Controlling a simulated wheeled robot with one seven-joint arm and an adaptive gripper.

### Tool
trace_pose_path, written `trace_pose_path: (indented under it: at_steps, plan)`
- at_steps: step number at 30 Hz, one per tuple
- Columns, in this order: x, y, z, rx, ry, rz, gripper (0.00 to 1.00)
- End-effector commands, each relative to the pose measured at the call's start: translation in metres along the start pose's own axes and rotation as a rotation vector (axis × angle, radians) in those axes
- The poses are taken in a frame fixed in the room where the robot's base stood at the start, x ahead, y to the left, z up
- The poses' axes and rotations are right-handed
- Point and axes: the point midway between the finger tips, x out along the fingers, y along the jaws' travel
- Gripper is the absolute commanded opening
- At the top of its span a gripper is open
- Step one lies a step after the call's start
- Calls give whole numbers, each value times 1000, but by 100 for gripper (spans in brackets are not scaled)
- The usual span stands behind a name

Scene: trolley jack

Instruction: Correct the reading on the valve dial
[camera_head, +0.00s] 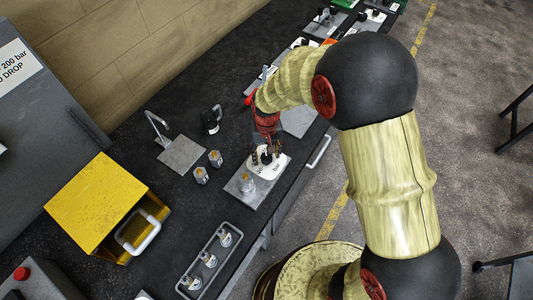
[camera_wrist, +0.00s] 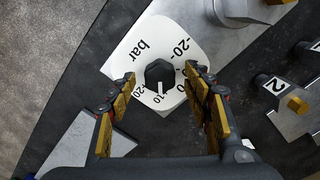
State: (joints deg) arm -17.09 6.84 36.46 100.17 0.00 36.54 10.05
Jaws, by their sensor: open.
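The white valve dial plate (camera_head: 270,170) lies on a grey metal block on the dark bench. In the wrist view the dial (camera_wrist: 150,38) shows "bar", a 20 at the upper right and smaller figures below. Its black six-sided knob (camera_wrist: 160,73) has a white pointer mark toward the bottom of the picture, near what looks like a 10. My gripper (camera_wrist: 161,80) is open, with one finger on each side of the knob. Gaps show between both fingers and the knob. In the head view my gripper (camera_head: 263,152) is over the dial and partly hides it.
Small grey blocks with brass tops (camera_head: 215,158) stand left of the dial; one in the wrist view bears a 2 (camera_wrist: 277,86).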

Motion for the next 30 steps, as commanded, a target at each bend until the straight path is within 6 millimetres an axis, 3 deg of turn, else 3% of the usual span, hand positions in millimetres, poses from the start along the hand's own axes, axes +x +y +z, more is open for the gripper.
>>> trace_pose_path:
  at_steps: [5, 19, 24, 30]
  plan:
    - [-12, 0, -1, 0, 4, -1, 50]
    - [-99, 0, -1, 0, 3, 0, 50]
    - [-115, 0, -1, 0, 1, 0, 50]
    - [-120, 0, 0, 0, 0, 0, 50]
